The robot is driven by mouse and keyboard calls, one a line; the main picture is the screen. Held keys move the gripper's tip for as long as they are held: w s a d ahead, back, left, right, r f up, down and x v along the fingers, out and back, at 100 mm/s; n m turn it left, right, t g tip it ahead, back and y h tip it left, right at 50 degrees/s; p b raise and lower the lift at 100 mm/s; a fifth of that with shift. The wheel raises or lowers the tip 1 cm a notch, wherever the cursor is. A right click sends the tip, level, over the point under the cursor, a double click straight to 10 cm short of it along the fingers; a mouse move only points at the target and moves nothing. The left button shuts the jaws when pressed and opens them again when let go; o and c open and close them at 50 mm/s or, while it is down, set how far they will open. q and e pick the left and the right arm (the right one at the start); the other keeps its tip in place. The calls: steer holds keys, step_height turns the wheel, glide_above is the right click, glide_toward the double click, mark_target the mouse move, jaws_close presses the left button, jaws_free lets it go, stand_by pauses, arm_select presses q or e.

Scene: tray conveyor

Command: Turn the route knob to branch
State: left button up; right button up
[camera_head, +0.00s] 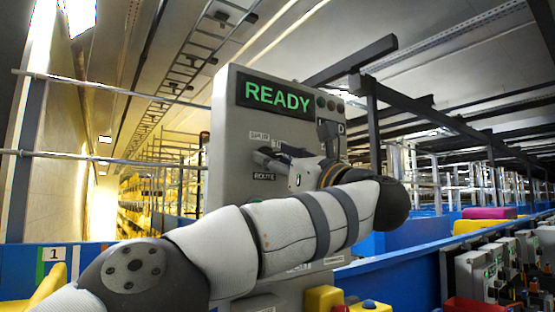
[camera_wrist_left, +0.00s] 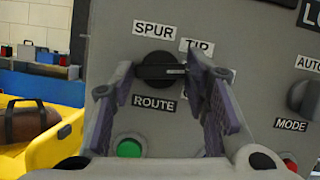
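The route knob (camera_wrist_left: 160,70) is black, on the grey control panel (camera_head: 235,130). In the left wrist view its bar lies level, with a pale mark toward the right. Labels SPUR (camera_wrist_left: 155,29), TIP (camera_wrist_left: 197,46) and ROUTE (camera_wrist_left: 153,104) surround it; another label at its right is mostly hidden by a finger. My left gripper (camera_wrist_left: 160,68) is open, with one finger on each side of the knob. Whether the fingers touch it is unclear. In the head view the left gripper (camera_head: 272,160) is at the panel face and hides the knob. My right gripper is out of view.
The panel's display (camera_head: 277,97) reads READY in green. A mode knob (camera_wrist_left: 304,96) is right of the route knob. A green button (camera_wrist_left: 129,148) and a red one (camera_wrist_left: 290,164) are below. A yellow tray (camera_wrist_left: 45,148) holding a brown bag (camera_wrist_left: 33,127) is left of the panel.

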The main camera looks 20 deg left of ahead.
arm_select(q)
steer(key=shift+o, duration=1.1)
steer(key=v, duration=1.2)
steer(key=shift+d, duration=0.1)
